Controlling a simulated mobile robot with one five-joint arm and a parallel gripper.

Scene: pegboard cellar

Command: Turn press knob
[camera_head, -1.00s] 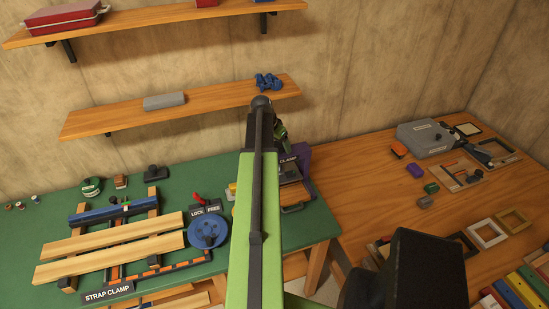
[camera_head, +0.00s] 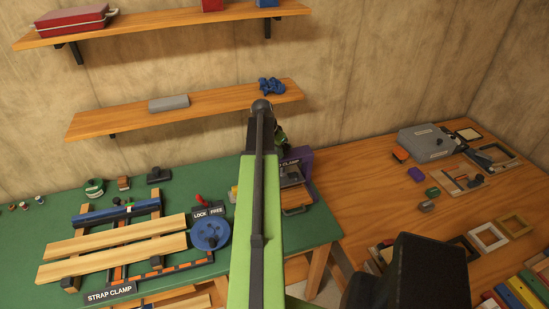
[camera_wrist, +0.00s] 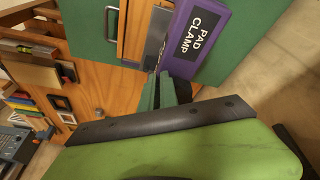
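A purple-and-wood pad clamp (camera_head: 293,178) stands at the right end of the green bench, partly hidden behind my arm. In the wrist view its purple block (camera_wrist: 197,42) carries a PAD CLAMP label, beside a metal strip and a wooden board. I cannot make out a press knob on it in either view. My gripper (camera_wrist: 166,88) shows green fingers in front of the purple block; whether they touch it is unclear. The fingers look close together, but the gap between them is not clear. In the head view my gripper (camera_head: 281,138) is mostly hidden by my arm.
A strap clamp (camera_head: 115,245) with a blue wheel (camera_head: 210,232) and a LOCK/FREE lever lies left on the bench. A shelf (camera_head: 185,112) hangs behind my arm. A wooden table (camera_head: 385,190) on the right holds a grey box (camera_head: 424,142), frames and small blocks.

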